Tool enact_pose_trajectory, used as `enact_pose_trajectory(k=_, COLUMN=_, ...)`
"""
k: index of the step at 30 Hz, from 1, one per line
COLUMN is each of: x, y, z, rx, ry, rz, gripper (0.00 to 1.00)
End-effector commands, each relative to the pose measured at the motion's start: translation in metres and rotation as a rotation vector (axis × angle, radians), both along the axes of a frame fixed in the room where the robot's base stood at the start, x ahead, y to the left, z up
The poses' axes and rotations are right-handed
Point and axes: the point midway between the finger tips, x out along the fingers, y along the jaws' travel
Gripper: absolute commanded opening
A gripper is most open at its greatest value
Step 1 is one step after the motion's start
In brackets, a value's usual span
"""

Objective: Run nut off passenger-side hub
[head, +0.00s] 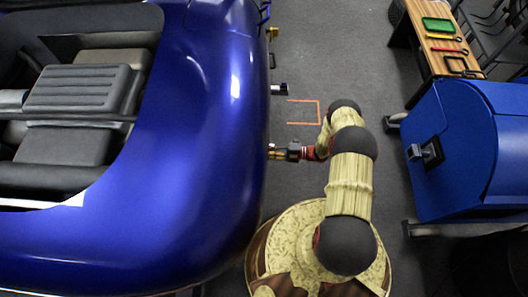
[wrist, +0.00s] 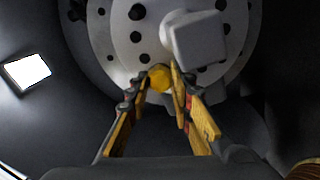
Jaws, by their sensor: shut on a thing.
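The hub (wrist: 122,48) is a pale grey disc with several dark round holes or studs, filling the top of the wrist view. The nut (wrist: 160,79) is a gold-yellow round piece at the hub's lower part. My gripper (wrist: 162,73) is shut on it, with one finger on each side. In the head view my gripper (head: 280,152) reaches left to the side of the blue car (head: 205,150). The car body hides the hub there. I cannot tell whether the nut is still on a stud.
A pale grey block (wrist: 198,40) juts from the hub just above my right finger. In the head view a wooden bench (head: 428,55) with tools and a blue cabinet (head: 455,150) stand to the right. An orange floor outline (head: 318,112) lies on clear floor.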

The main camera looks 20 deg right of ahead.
Motion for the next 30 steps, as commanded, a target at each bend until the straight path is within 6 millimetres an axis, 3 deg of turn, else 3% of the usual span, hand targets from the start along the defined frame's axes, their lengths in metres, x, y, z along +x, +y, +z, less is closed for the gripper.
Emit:
enact_pose_trajectory(k=12, x=0.0000, y=-0.0009, z=0.0001, rx=-0.156, ry=-0.481, rz=0.000, gripper=0.00)
enact_pose_trajectory(k=22, x=-0.0002, y=-0.0009, z=0.0002, rx=-0.173, ry=-0.533, rz=0.000, gripper=0.00)
enact_pose_trajectory(k=23, x=-0.0002, y=-0.0009, z=0.0001, rx=-0.172, ry=-0.533, rz=0.000, gripper=0.24)
enact_pose_trajectory(k=30, x=-0.0002, y=-0.0009, z=-0.0003, rx=-0.172, ry=-0.531, rz=0.000, gripper=0.34)
